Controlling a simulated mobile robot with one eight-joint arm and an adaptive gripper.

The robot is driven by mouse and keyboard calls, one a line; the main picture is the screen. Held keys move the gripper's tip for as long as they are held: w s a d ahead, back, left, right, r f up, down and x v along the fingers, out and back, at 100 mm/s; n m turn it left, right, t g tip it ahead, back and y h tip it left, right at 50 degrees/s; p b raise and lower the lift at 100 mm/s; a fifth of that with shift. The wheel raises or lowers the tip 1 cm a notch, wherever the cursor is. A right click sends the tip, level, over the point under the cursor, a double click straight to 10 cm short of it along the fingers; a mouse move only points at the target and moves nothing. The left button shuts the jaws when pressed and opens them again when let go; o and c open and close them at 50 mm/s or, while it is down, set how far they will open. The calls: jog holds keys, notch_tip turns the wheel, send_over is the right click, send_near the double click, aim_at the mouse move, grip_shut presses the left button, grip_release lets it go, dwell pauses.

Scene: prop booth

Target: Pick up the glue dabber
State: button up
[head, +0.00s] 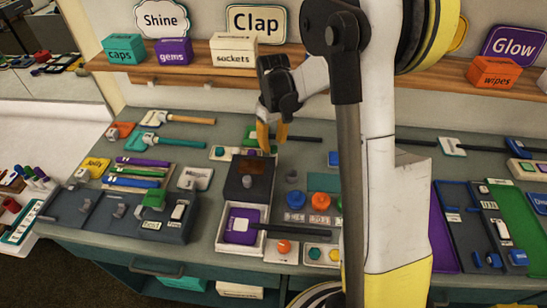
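My gripper (272,142) points down with its two yellow fingers apart, above the back edge of a dark box (236,186). The box has a brown panel on top and a small grey knob (247,181) on its front part. No object shows between the fingers. In front of the box, a purple pad (241,225) with a dark rod-like handle lies in a white tray (221,240). I cannot tell for certain which item is the glue dabber; no label for it is readable.
Orange and blue round pieces (320,182) sit right of the box, by my arm. Scrapers with long handles (187,119) lie behind. A wooden shelf (190,70) holds labelled boxes above the counter.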

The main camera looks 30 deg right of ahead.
aim_at(273, 154)
notch_tip(273, 154, down, 5)
jog(key=shift+s+f+b, duration=0.1)
jog(key=shift+b, duration=0.95)
grip_shut()
